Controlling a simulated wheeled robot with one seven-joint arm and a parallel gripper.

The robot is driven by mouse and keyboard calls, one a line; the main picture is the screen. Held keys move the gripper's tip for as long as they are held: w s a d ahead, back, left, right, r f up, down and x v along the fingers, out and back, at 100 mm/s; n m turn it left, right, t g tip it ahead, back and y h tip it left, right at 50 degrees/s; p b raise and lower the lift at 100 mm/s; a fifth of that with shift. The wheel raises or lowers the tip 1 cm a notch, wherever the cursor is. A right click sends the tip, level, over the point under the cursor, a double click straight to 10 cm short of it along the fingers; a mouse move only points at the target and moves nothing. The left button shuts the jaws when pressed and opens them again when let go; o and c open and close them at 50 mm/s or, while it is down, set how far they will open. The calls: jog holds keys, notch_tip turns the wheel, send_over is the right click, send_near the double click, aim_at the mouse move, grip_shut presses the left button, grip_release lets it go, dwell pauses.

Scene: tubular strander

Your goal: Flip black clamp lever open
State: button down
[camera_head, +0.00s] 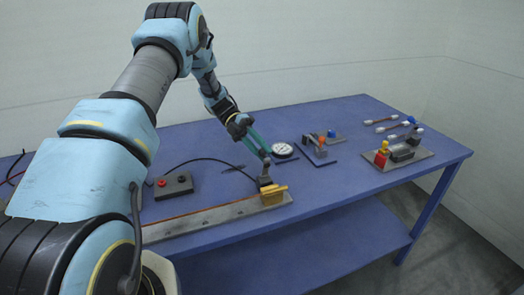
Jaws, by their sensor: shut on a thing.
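My gripper (265,153) has teal fingers and reaches down from the upper left. Its fingertips are shut on the top of the black clamp lever (266,168). The lever stands roughly upright above a brass-coloured block (272,196) at the right end of a long grey rail (215,217). The fingers partly hide the lever's top, and its exact angle is hard to tell at this size.
The blue table (345,182) also holds a control box with a red button (172,186), a round dial gauge (282,150), a small fixture with an orange part (320,147), and a grey plate with red and yellow parts (405,157). The right front is clear.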

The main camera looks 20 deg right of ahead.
jog(key=c, duration=0.7)
grip_release()
jog(key=shift+o, duration=0.2)
jog(key=b+v, duration=0.5)
jog(key=v, duration=0.6)
jog(key=shift+s+f, duration=0.15)
